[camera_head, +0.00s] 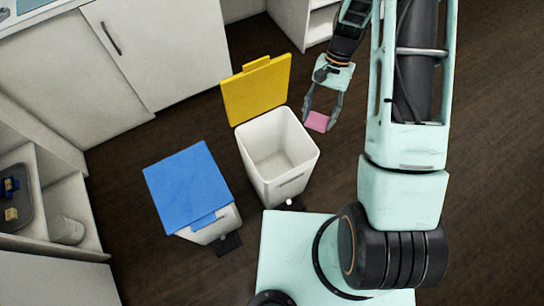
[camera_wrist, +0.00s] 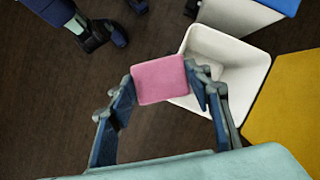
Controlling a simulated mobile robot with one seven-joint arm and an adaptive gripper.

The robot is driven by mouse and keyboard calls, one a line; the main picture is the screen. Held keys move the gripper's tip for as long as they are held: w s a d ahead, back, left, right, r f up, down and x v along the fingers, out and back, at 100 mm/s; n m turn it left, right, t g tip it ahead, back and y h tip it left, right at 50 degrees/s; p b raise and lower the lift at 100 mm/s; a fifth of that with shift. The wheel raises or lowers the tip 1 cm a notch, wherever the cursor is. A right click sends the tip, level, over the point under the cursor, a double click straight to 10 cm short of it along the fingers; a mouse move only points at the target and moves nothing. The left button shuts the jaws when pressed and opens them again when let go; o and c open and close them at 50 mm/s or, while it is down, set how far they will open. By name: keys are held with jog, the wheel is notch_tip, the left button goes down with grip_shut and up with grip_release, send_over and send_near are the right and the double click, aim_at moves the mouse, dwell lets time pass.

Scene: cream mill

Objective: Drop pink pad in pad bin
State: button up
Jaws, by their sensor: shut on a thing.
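A flat pink pad (camera_head: 318,121) is held between the fingers of my gripper (camera_head: 322,112). In the wrist view the pink pad (camera_wrist: 159,79) sits between the two fingertips of my gripper (camera_wrist: 160,82). A white bin (camera_head: 277,158) with a raised yellow lid (camera_head: 257,90) stands open on the floor, to the left of the gripper in the head view. No label shows which bin is the pad bin. In the wrist view the pad overlaps the left rim of the open bin (camera_wrist: 250,75), and the bin looks empty.
A second bin (camera_head: 210,229) with a shut blue lid (camera_head: 188,185) stands left of the open one. White cabinets (camera_head: 160,50) line the back. A shelf unit (camera_head: 75,190) with a dark tray (camera_head: 14,197) is at the left. The dark floor (camera_head: 500,170) is clear at the right.

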jog(key=w+a+f+m+t+b, duration=0.2)
jog(key=a+f+m+b, duration=0.1)
jog(key=f+m+b, duration=0.5)
jog(key=w+a+f+m+t+y+b, duration=0.1)
jog(key=w+a+f+m+t+b, duration=0.2)
jog(key=f+m+b, duration=0.4)
jog(key=w+a+f+m+t+b, duration=0.2)
jog(key=f+m+b, duration=0.6)
jog(key=b, duration=0.8)
jog(key=shift+w+a+f+m+t+y, duration=0.3)
jog(key=shift+w+a+f, duration=0.4)
jog(key=shift+a, duration=0.55)
jog(key=shift+s, duration=0.15)
jog(key=o, duration=1.3)
jog(key=shift+c, duration=0.2)
jog(key=v, duration=1.2)
